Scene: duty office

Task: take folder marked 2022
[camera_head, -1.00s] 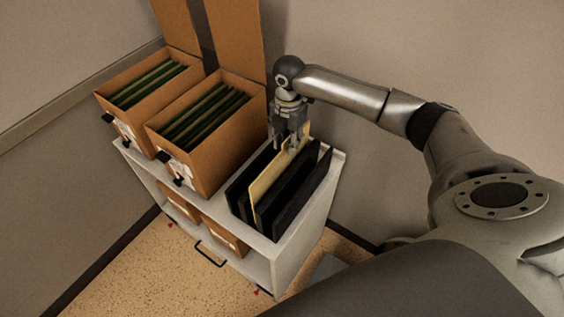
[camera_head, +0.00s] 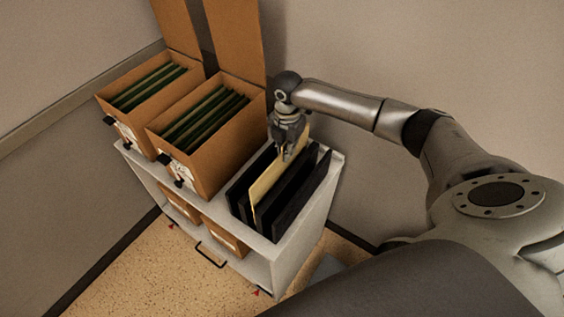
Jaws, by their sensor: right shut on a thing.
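A yellow folder (camera_head: 264,187) stands upright in a black rack (camera_head: 292,203) on the right end of the white cabinet top. No year marking can be read on it. My right gripper (camera_head: 287,153) is at the folder's top edge near its far end, with its fingers shut on it. The folder is still down between the black dividers. My left gripper is not in view.
Two open brown boxes with green folders stand left of the rack: the near box (camera_head: 208,152) and the far box (camera_head: 137,115). Their tall lids stand up at the back. The white cabinet (camera_head: 270,258) stands by the wall, with more boxes on its lower shelf.

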